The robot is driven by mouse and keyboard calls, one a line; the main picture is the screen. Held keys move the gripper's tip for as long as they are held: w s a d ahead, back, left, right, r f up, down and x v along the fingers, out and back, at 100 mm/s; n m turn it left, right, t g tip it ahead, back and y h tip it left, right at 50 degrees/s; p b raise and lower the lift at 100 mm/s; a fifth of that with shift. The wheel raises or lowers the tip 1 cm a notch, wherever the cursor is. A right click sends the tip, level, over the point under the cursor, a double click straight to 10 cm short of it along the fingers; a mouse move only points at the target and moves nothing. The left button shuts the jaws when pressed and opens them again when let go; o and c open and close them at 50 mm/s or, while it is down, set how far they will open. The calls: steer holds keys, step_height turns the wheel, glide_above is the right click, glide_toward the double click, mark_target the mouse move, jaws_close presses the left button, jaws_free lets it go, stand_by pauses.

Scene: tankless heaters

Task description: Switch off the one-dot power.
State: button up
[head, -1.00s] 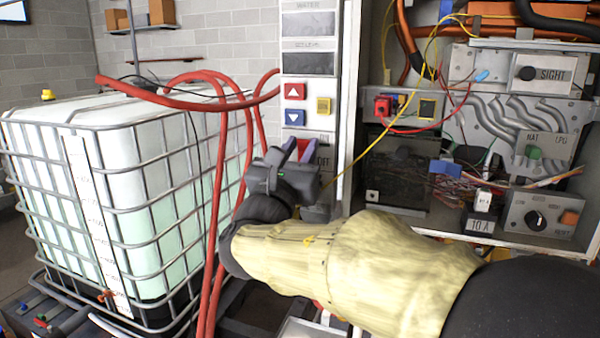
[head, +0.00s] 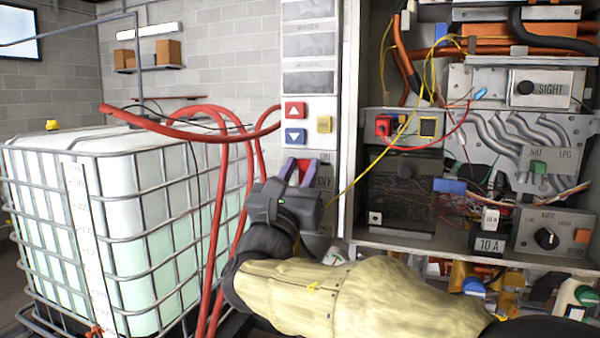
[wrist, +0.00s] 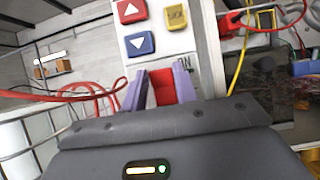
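A red switch (head: 303,172) sits on the white panel (head: 310,135), beside an ON label and an OFF label. No dot mark can be made out on it. My gripper (head: 299,170) points at the switch, with its two purple fingers apart on either side of the red part. In the wrist view the red switch (wrist: 162,86) fills the gap between the fingertips (wrist: 160,88). I cannot tell whether the fingers touch it. The gripper body hides the lower part of the switch and panel.
Above the switch are a red up button (head: 294,110), a blue down button (head: 295,136) and a yellow button (head: 324,124). Red hoses (head: 220,180) hang close on the left, before a caged tank (head: 120,235). An open cabinet with wires and a breaker box (head: 405,190) lies right.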

steer(key=o, duration=0.4)
steer(key=shift+c, duration=0.2)
steer(key=shift+s, duration=0.1)
steer(key=b+v, duration=0.3)
steer(key=v, duration=1.4)
steer(key=shift+b, duration=0.4)
steer(key=shift+f, duration=0.15)
